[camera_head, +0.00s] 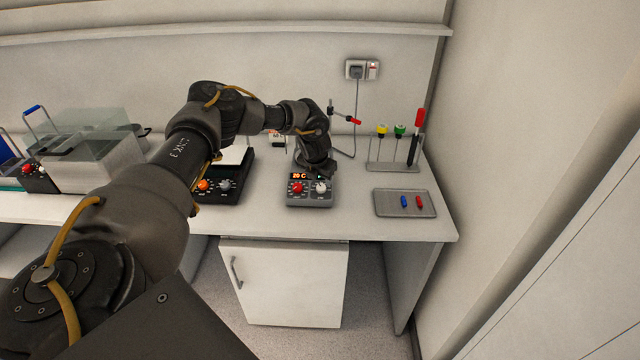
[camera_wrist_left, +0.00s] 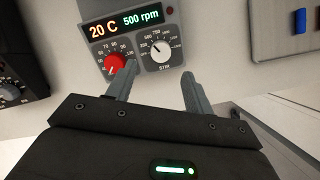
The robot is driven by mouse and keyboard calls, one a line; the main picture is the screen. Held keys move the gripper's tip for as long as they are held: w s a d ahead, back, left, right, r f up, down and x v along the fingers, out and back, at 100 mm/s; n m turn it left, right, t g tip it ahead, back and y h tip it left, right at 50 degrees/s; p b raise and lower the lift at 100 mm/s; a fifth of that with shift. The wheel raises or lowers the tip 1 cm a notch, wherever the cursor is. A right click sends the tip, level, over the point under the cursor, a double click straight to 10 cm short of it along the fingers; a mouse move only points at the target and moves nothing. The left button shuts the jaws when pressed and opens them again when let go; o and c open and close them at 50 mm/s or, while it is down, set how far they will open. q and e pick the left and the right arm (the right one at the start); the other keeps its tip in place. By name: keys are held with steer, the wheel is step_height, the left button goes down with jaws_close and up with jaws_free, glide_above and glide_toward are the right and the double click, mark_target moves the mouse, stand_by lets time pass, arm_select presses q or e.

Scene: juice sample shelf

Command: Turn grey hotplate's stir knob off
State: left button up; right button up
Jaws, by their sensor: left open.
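The grey hotplate (camera_head: 310,200) stands on the bench, and its front panel (camera_wrist_left: 135,50) fills the upper middle of the left wrist view. Its display reads 20 C and 500 rpm. The white stir knob (camera_wrist_left: 160,49) is on the right of the panel, with its pointer turned toward the upper left. The red heat knob (camera_wrist_left: 115,64) is to its left. My left gripper (camera_wrist_left: 160,78) is open and empty, its fingers pointing at the panel below the stir knob. In the head view my left gripper (camera_head: 319,170) is above the hotplate's front, hiding most of its top. My right gripper is not in view.
A black hotplate (camera_head: 222,187) stands to the left, partly behind my arm. A grey tray (camera_head: 430,208) with a blue and a red piece lies to the right. A rack (camera_head: 395,166) stands behind the tray. A glass-sided bath (camera_head: 95,165) is far left.

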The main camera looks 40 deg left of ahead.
mark_target(321, 187)
arm_select(q)
steer(key=p+x, duration=0.1)
steer(key=x, duration=0.5)
steer(key=shift+w+f, duration=0.1)
steer(key=shift+f, duration=0.1)
steer(key=shift+c, duration=0.2)
steer(key=c, duration=0.9)
